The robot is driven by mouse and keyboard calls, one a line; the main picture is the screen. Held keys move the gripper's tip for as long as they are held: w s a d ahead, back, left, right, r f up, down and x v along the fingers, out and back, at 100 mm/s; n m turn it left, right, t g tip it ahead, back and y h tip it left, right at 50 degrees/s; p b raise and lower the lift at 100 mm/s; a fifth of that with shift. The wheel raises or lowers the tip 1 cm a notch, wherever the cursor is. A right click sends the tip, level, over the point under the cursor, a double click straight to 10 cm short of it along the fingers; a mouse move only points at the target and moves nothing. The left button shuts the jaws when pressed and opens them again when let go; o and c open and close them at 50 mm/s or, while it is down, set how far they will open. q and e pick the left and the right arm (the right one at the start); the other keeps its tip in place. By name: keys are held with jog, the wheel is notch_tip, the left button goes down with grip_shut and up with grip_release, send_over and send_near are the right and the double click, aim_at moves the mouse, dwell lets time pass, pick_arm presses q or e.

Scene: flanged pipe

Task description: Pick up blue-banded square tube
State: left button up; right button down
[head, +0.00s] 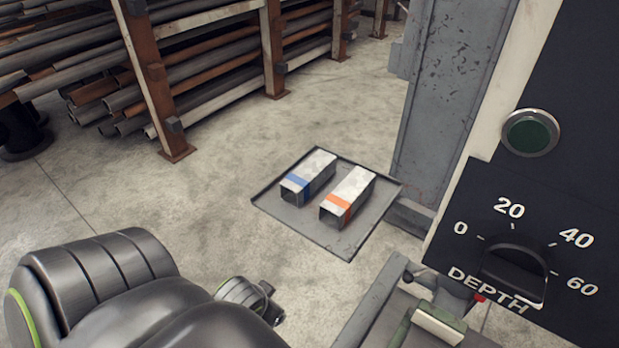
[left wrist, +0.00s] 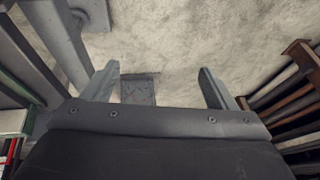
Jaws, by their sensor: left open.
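The blue-banded square tube (head: 309,176) is a pale grey hollow tube with a blue band near its near end. It lies on a flat dark tray (head: 345,248) on the floor, left of an orange-banded square tube (head: 349,193). My left arm comes in from the lower left in the head view, its end short of the tray. In the left wrist view my left gripper (left wrist: 156,70) has its two fingers wide apart with nothing between them. Part of a dark plate, perhaps the tray (left wrist: 138,92), shows beyond them; no tube can be made out there. My right gripper is out of view.
A rack of long pipes (head: 200,80) stands at the upper left. A grey steel column (head: 440,100) rises just right of the tray. A dark panel with a DEPTH dial (head: 515,270) fills the right side. The concrete floor left of the tray is clear.

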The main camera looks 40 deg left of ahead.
pick_arm(q)
jog(key=w+a+r+t, duration=0.5)
jog(key=w+a+r, duration=0.15)
jog(key=r, duration=0.25)
jog(key=w+a+r+t, duration=0.4)
jog(key=w+a+r, duration=0.2)
jog(key=w+r, duration=0.25)
jog(key=h+b, duration=0.1)
jog(key=b, duration=0.2)
send_near(312, 167)
jog(key=x, duration=0.3)
jog(key=shift+w+r, duration=0.1)
jog(key=shift+x, duration=0.9)
jog(key=shift+p+x, duration=0.4)
jog(key=shift+x, duration=1.8)
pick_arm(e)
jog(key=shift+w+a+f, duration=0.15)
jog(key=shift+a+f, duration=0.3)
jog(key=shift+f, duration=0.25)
